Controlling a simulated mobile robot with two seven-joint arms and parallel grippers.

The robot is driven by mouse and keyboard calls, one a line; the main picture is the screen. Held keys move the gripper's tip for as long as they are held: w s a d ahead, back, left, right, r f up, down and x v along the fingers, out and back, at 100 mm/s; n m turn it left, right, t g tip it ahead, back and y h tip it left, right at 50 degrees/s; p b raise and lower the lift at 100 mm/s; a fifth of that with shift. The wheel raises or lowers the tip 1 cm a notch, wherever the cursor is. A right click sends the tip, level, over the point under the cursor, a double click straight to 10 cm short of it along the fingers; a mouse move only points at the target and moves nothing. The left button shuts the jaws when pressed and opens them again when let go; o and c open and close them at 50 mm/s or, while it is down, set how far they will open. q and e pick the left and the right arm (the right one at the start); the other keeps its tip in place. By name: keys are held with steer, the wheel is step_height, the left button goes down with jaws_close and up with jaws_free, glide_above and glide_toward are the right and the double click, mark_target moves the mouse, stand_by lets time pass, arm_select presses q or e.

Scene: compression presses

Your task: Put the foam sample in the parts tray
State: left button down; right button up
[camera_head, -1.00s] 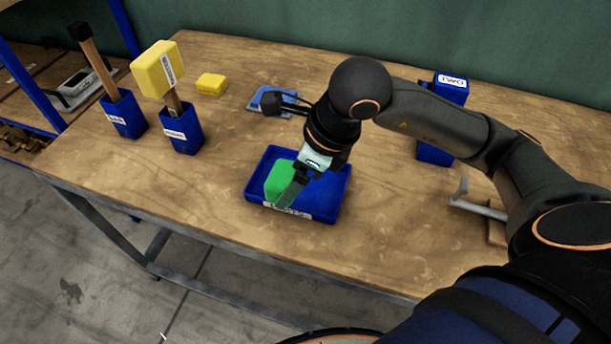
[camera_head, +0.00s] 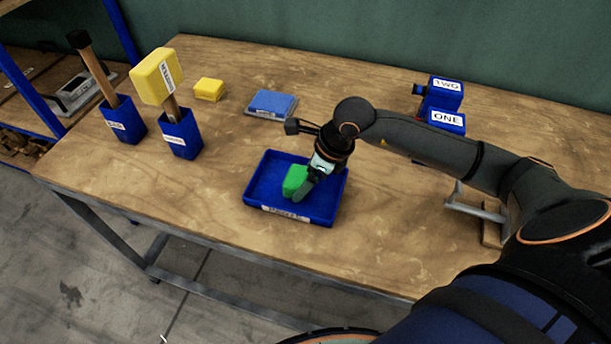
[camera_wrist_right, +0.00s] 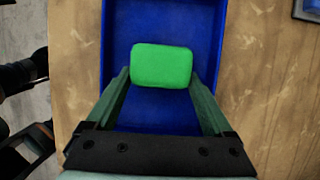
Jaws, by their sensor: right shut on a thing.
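My right gripper (camera_head: 301,184) reaches down over the tray and is shut on the foam. The right wrist view shows the green block (camera_wrist_right: 162,64) between the two fingertips of the right gripper (camera_wrist_right: 162,78), with the blue tray (camera_wrist_right: 160,25) beneath. I cannot tell whether the foam touches the tray floor. The tray's front label is partly readable. My left gripper does not show.
Two blue holders with mallets (camera_head: 180,136) (camera_head: 124,122) stand at the left. A yellow block (camera_head: 209,89) and a blue pad (camera_head: 271,104) lie behind the tray. Blue boxes marked ONE (camera_head: 446,121) and TWO (camera_head: 447,86) stand at the back right. A metal handle (camera_head: 474,205) is right of the tray.

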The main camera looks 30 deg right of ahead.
steer(key=shift+f, duration=0.15)
steer(key=o, duration=1.1)
steer(key=b+v, duration=0.1)
steer(key=v, duration=1.1)
steer(key=shift+r, duration=0.2)
